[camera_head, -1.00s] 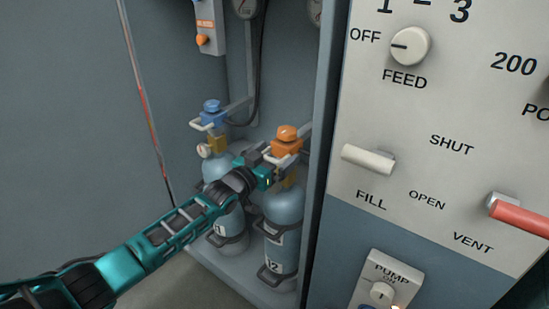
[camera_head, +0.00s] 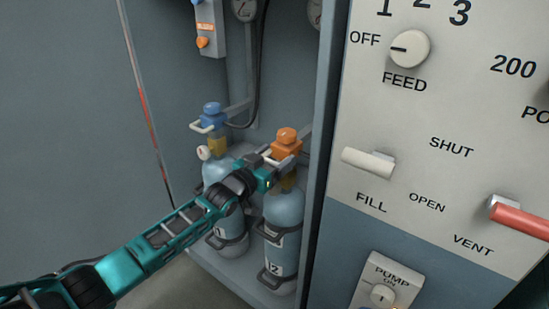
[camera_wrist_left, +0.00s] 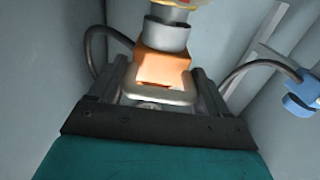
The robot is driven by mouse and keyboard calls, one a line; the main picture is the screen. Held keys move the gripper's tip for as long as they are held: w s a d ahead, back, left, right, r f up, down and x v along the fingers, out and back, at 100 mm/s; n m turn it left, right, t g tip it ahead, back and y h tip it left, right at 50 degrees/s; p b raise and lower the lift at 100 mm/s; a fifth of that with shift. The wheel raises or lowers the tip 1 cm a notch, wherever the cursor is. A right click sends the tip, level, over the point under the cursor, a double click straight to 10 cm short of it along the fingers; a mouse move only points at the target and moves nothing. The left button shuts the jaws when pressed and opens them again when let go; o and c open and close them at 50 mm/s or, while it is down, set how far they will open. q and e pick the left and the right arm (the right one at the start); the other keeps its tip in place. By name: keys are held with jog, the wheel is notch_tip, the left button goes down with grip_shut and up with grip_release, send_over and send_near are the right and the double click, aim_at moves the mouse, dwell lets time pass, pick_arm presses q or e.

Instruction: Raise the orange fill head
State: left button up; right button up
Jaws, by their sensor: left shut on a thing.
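The orange fill head (camera_head: 286,144) sits on top of the right cylinder (camera_head: 284,211), marked 12, in the cabinet. In the left wrist view the orange head (camera_wrist_left: 163,68) shows close up, with a pale handle loop (camera_wrist_left: 158,97) in front of it. My left gripper (camera_head: 273,163) is at the head's near side, shut on that loop, with a finger at each side of it. The join between head and cylinder is partly hidden behind my gripper in the head view. My right gripper is in neither view.
A blue fill head (camera_head: 212,114) sits on the left cylinder (camera_head: 216,172). A cabinet wall stands close right of the orange head. The control panel (camera_head: 420,120) with a white FILL lever (camera_head: 367,161) and a red VENT lever (camera_head: 519,217) is further right.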

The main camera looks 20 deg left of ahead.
pick_arm(q)
jog(key=shift+r+p, duration=0.4)
jog(key=shift+c, duration=0.2)
notch_tip(320, 180, up, 13)
jog(key=p, duration=1.1)
jog(key=shift+r, duration=0.15)
jog(key=o, duration=1.3)
jog(key=shift+c, duration=0.2)
jog(key=shift+o, duration=1)
jog(key=shift+f, duration=0.2)
jog(key=p+v, duration=0.2)
jog(key=v, duration=1.1)
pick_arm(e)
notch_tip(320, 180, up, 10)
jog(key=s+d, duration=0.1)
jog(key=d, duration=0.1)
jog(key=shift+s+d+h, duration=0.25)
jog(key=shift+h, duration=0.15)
